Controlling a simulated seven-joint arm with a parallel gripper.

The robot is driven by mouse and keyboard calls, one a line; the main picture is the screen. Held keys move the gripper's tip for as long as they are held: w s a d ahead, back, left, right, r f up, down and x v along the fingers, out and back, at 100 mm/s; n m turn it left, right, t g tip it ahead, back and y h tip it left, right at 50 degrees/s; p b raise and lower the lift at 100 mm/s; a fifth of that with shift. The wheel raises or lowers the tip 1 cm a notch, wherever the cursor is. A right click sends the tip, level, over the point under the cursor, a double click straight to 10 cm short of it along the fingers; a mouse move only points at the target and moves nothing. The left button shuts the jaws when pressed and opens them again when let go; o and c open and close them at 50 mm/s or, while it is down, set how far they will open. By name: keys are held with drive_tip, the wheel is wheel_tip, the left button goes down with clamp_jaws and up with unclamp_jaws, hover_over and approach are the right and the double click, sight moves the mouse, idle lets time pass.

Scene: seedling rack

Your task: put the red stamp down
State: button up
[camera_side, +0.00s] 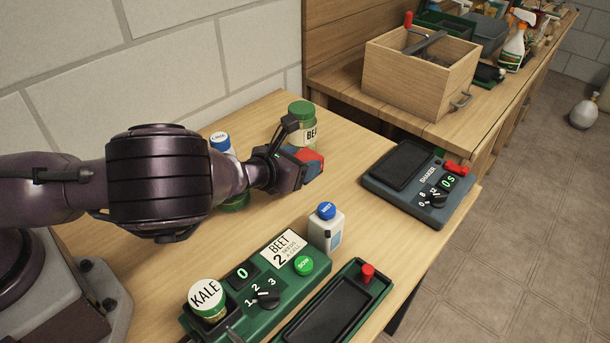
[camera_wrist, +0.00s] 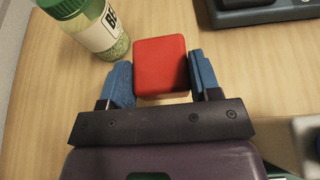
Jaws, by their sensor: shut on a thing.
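The red stamp (camera_wrist: 161,66) is a plain red block with rounded edges. In the wrist view it sits between the two blue fingers of my gripper (camera_wrist: 161,80), which is shut on it. In the side view my gripper (camera_side: 306,168) is over the far part of the wooden table (camera_side: 372,224), and part of the red stamp (camera_side: 308,155) shows between the fingers. Its underside is hidden, so I cannot tell whether it touches the table.
A green-lidded beet jar (camera_wrist: 92,28) stands close to the left finger; it also shows in the side view (camera_side: 302,112). A shaker device (camera_side: 420,182) lies to the right. A green seeder (camera_side: 250,290), a white bottle (camera_side: 326,228) and a green tray (camera_side: 330,310) are nearer the camera.

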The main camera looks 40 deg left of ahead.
drive_tip(key=shift+w+d+f, duration=0.1)
drive_tip(key=shift+w+f, duration=0.65)
drive_tip(key=shift+f, duration=1.6)
drive_tip(key=shift+f, duration=0.2)
drive_tip(key=o, duration=1)
drive_tip(key=shift+c, duration=0.2)
drive_tip(key=shift+r, duration=0.1)
